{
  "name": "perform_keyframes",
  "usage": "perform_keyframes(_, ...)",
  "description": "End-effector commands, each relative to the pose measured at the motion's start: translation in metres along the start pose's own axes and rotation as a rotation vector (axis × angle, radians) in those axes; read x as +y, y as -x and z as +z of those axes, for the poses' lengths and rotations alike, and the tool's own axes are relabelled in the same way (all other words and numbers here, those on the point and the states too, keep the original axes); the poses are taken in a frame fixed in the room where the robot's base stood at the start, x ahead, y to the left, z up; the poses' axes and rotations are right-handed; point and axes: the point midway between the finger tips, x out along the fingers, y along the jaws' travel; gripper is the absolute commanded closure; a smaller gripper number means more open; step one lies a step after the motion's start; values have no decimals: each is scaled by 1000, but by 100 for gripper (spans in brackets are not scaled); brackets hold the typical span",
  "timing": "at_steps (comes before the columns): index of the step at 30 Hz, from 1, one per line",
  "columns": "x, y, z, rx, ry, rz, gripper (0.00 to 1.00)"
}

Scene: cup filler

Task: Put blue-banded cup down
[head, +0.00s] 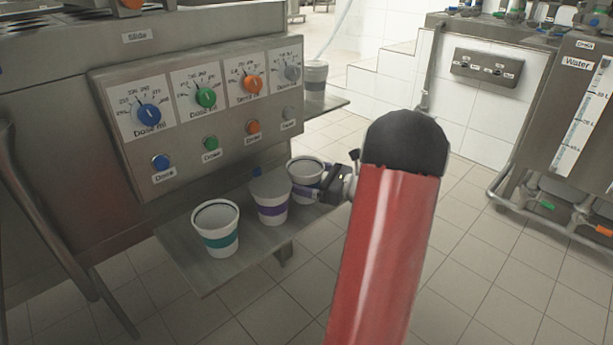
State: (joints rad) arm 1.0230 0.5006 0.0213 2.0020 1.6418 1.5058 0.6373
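A white cup (305,168) with a dark rim stands at or just above the metal shelf (200,273), the farthest of the row. A narrow bluish-purple strip shows low on its side, but I cannot tell surely whether it is a blue band. My gripper (316,190) reaches it from the right, its fingers at the cup's lower side. The fingers are small and partly hidden, so I cannot tell whether they grip the cup or whether its base touches the shelf.
A purple-banded cup (271,197) and a teal-banded cup (217,229) stand on the shelf, closer to me. The dosing panel (215,125) with coloured dials rises behind them. Another cup (315,78) stands farther back. A water tank (575,110) is at right; tiled floor lies between.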

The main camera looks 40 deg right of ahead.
Motion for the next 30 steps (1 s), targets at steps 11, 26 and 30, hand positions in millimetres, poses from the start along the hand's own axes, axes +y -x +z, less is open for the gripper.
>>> perform_keyframes(11,-1,41,5,1,0,-6,7)
perform_keyframes(26,0,118,4,-1,1,-1,7)
perform_keyframes(30,0,121,4,0,1,0,7)
